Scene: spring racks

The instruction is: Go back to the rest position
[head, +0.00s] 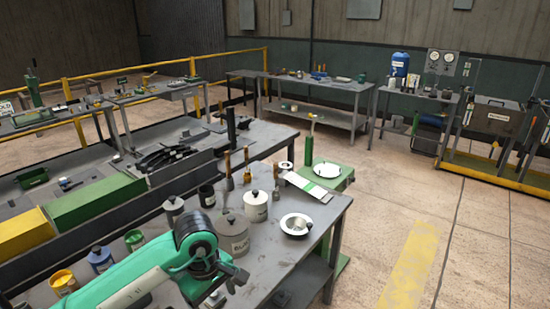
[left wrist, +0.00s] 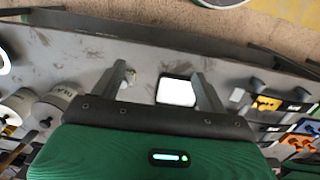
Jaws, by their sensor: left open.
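My left arm (head: 150,275), teal green, reaches in from the lower left of the head view over the near grey workbench (head: 325,222). In the left wrist view my left gripper (left wrist: 158,72) has its two fingers spread wide apart. A white rounded square thing (left wrist: 177,90) lies on the grey surface beyond and between the fingers. Nothing is held between them. Whether the fingers touch anything is not clear. My right arm and gripper do not show.
Lidded canisters (head: 256,206), a white bowl (head: 296,224) and upright wooden-handled tools (head: 247,165) stand near the arm. A yellow bin (head: 25,230) and a green bin (head: 97,203) stand at left. The floor at right, with a yellow stripe (head: 410,265), is clear.

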